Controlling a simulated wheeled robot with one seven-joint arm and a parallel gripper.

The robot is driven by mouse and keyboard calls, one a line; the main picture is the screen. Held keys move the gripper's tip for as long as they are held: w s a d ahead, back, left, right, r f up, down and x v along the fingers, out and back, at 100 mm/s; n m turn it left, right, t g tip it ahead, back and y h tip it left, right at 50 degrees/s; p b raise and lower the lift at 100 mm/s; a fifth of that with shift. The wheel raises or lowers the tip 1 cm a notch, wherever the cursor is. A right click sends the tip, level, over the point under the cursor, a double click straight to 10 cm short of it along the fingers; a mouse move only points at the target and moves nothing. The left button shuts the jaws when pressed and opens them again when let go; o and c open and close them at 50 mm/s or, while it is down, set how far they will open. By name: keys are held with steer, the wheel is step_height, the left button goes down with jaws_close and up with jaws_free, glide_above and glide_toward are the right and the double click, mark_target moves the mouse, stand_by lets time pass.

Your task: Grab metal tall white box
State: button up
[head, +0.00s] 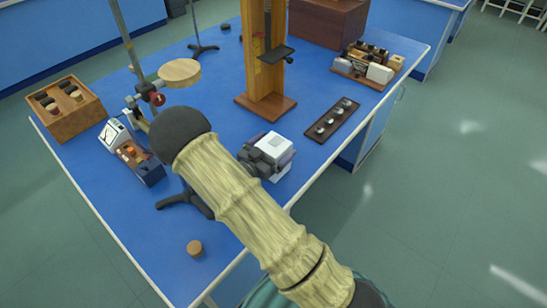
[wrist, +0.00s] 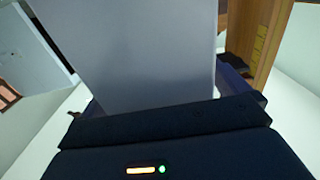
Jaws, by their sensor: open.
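The tall white metal box (head: 273,145) stands on the blue bench near its right front edge in the head view. In the wrist view the box (wrist: 140,50) is a large pale grey face filling the upper middle. My gripper (head: 268,157) is at the box, with its dark body on the near left side. In the wrist view my gripper (wrist: 163,98) is open, with a finger on each side of the box. I cannot tell whether either finger touches it. The lower part of the box is hidden by the gripper.
A wooden stand (head: 268,85) rises behind the box. A dark tray of small weights (head: 332,120) lies to the right.

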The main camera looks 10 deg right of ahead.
steer(key=shift+c, duration=0.4)
steer(key=c, duration=1.4)
steer(key=shift+r, duration=0.2)
step_height(320, 180, up, 10)
steer(key=shift+f, duration=0.15)
